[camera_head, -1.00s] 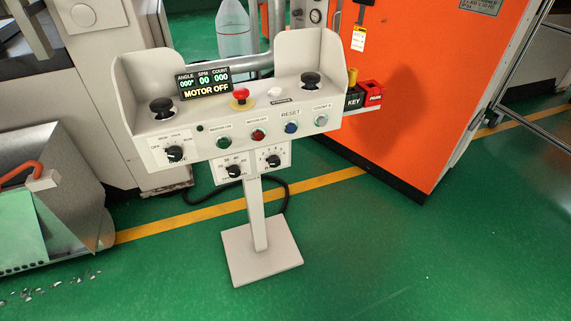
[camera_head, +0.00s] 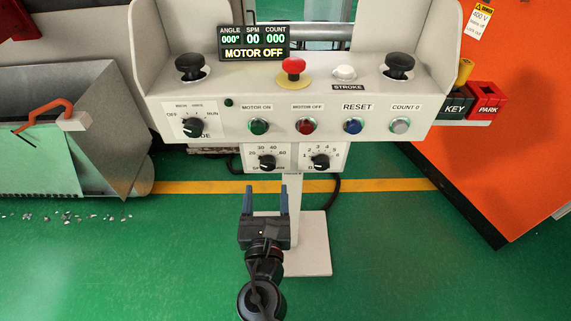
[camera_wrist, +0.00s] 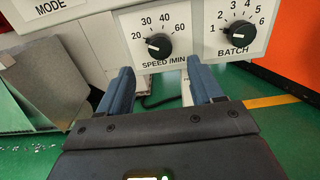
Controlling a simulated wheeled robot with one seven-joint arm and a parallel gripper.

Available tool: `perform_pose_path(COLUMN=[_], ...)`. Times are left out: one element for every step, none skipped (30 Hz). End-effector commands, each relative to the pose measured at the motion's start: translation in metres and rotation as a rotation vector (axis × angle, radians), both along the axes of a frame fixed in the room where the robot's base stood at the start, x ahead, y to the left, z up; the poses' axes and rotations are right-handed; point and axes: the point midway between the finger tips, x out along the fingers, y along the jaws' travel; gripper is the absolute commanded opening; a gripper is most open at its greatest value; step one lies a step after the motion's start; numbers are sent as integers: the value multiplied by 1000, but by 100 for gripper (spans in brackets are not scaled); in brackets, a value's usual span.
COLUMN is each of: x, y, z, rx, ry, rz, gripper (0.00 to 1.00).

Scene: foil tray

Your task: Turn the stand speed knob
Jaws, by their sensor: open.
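The stand speed knob (camera_head: 267,162) is a black round knob on a white plate under the control box, marked 20 to 60. In the wrist view the speed knob (camera_wrist: 158,45) sits above the "SPEED /MIN" label, its white mark toward the left, near the 20 side. My gripper (camera_head: 266,190) is open and empty, just below the knob in the head view. In the wrist view my gripper (camera_wrist: 160,70) has its two blue fingers apart, with the knob in line with the gap beyond the tips. They do not appear to touch it.
The batch knob (camera_wrist: 237,35) is close on the right, and the mode knob (camera_head: 192,127) is up to the left. Push buttons, including a red one (camera_head: 305,126), line the box above. The stand's post (camera_head: 295,205) is behind my gripper. An orange cabinet (camera_head: 510,130) stands right.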

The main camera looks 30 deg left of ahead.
Motion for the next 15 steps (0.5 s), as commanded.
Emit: perform_pose_path(x=[4, 6, 10, 14, 18, 24, 28, 32, 38, 42, 45, 49, 52, 55, 58], y=[3, 5, 7, 10, 12, 15, 18, 20, 23, 25, 28, 30, 32, 33, 35], z=[0, 0, 0, 0, 0, -1, -1, -1, -1, -1, -1, -1, -1, -2, -1], rx=[-1, 0, 1, 2, 2, 3, 3, 2, 4, 3, 3, 4, 2, 2, 2], ry=[-2, -2, -2, -1, -1, -1, -1, -1, 0, 1, 2, 0, 0, 0, 0], rz=[0, 0, 0, 0, -1, -1, 0, 0, -1, -1, 0, 0, -1, -1, -1], gripper=[65, 65, 65, 65, 65, 65, 65, 65, 65, 65, 65, 65, 65, 65, 65])
